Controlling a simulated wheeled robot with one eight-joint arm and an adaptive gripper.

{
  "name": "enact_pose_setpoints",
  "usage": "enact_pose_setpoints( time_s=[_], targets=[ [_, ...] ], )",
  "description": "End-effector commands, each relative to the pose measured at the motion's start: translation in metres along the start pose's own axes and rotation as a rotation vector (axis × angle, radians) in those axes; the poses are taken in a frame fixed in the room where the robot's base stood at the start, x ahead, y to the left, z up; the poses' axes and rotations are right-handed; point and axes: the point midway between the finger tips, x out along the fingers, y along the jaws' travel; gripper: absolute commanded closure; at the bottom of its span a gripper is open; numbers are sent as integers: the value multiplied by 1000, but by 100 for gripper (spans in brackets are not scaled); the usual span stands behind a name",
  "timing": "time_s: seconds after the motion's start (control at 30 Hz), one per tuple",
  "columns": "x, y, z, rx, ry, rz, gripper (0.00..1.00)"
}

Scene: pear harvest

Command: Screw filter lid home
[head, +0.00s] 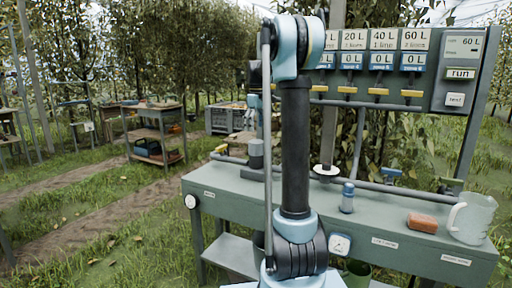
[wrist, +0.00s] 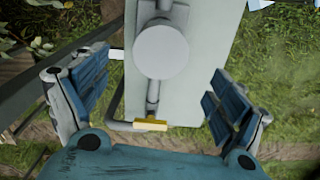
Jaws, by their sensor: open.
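The filter lid (wrist: 162,52) is a plain round grey disc, seen from above in the wrist view on a pipe line along the bench. In the head view the grey filter (head: 256,148) stands upright at the bench's left part, close beside my arm. My gripper (wrist: 160,64) is open and empty, with one blue-padded finger on each side of the lid and a clear gap to both. I cannot tell its height above the lid. In the head view my arm hides most of the gripper. How far the lid is turned cannot be seen.
The green bench (head: 400,250) carries a yellow-handled valve (wrist: 150,125), a blue-capped bottle (head: 347,198), a reddish-brown block (head: 422,222) and a clear jug (head: 471,218). A control panel (head: 462,72) stands behind at right. Grass lies around the bench.

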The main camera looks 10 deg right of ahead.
Motion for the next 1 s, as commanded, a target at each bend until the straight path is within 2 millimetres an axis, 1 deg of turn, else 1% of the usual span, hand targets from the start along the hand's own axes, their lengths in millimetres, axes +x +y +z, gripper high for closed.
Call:
enact_pose_setpoints(
  time_s=[0.03, 0.3, 0.5, 0.7, 1.0],
  targets=[
    [9, 0, 0, 0, 0, 0, 11],
    [52, 0, 0, 0, 0, 0, 11],
    [77, 0, 0, 0, 0, 0, 11],
    [90, 0, 0, 1, 0, 0, 11],
    [92, 0, 0, 1, 0, 0, 11]
  ],
)
